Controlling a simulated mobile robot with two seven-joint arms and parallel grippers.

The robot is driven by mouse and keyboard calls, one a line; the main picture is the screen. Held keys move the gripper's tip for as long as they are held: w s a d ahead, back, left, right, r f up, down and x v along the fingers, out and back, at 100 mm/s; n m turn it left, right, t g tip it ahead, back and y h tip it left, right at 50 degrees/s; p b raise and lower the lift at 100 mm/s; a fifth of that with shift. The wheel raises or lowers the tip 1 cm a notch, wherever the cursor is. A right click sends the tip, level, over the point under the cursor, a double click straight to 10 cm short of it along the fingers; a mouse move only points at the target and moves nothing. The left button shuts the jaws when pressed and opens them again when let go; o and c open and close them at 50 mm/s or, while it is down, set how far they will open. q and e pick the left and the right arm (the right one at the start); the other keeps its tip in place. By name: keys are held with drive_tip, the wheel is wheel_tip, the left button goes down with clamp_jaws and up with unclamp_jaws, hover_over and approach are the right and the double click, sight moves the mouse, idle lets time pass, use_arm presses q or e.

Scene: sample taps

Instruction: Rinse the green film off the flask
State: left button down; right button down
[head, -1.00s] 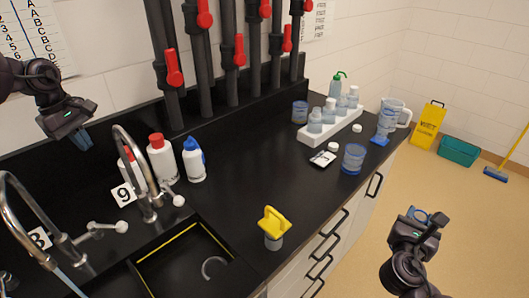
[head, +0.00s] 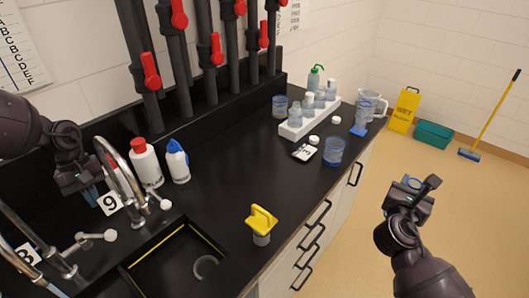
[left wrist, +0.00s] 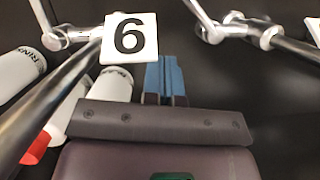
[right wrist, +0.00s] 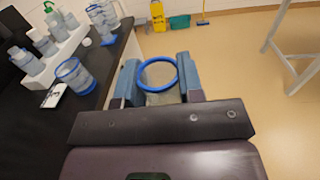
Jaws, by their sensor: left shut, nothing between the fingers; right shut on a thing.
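My right gripper (head: 412,186) is shut on a clear vessel with a blue rim, held over open floor right of the counter. In the right wrist view its blue rim (right wrist: 158,73) shows between the fingers, with a dull greenish tint below; I take it as the flask. My left gripper (head: 95,192) is shut and empty beside tap 9 (head: 122,170). In the left wrist view its fingers (left wrist: 166,82) are next to the number card (left wrist: 130,38).
A sink (head: 175,265) is in the black counter. White bottles (head: 146,163) stand behind tap 9. A yellow-handled object (head: 261,225) sits near the front edge. A white rack (head: 308,122), a blue-tinted beaker (head: 334,152) and a jug (head: 370,105) stand farther right.

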sight(96, 236)
use_arm(q)
drive_tip(key=shift+s+d+f+p, duration=0.75)
drive_tip(key=shift+s+d+f, duration=0.85)
drive_tip(key=shift+s, duration=0.2)
